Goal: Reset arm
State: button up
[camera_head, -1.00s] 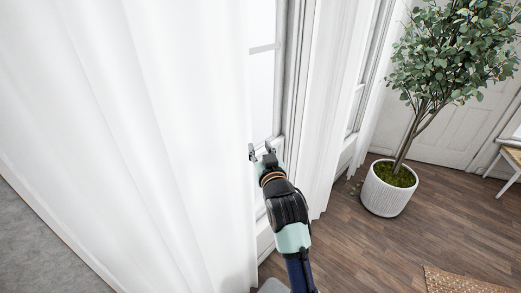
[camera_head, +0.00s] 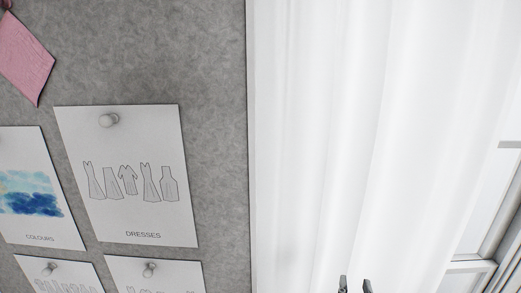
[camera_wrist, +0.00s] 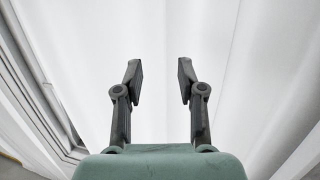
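My gripper (camera_wrist: 160,78) is open in the wrist view, with its two dark fingers apart and nothing between them. White curtain (camera_wrist: 160,30) fills the view beyond the fingers. In the head view only the tips of my gripper (camera_head: 355,285) show at the bottom edge, in front of the white curtain (camera_head: 340,120). The rest of my arm is out of the head view. I cannot tell whether the fingers touch the curtain.
A grey pinboard (camera_head: 215,60) on the left holds a DRESSES sheet (camera_head: 130,210), a COLOURS sheet (camera_head: 40,215), other pinned sheets and a pink cloth swatch (camera_head: 28,55). A window frame (camera_head: 480,268) shows at the lower right, and also at the left in the wrist view (camera_wrist: 50,100).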

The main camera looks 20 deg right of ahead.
jog(key=s+a+f+n+y, duration=0.2)
jog(key=s+a+y, duration=0.1)
jog(key=a, duration=0.7)
jog(key=s+a+f+n+g+y, duration=0.1)
jog(key=s+a+n+y, duration=0.15)
jog(key=a, duration=0.85)
jog(key=s+a+f+n+y, duration=0.2)
jog(key=s+a+y, duration=0.1)
jog(key=a, duration=0.7)
notch_tip(320, 180, up, 18)
jog(key=d+p, duration=0.1)
jog(key=p, duration=1.7)
jog(key=shift+w, duration=0.15)
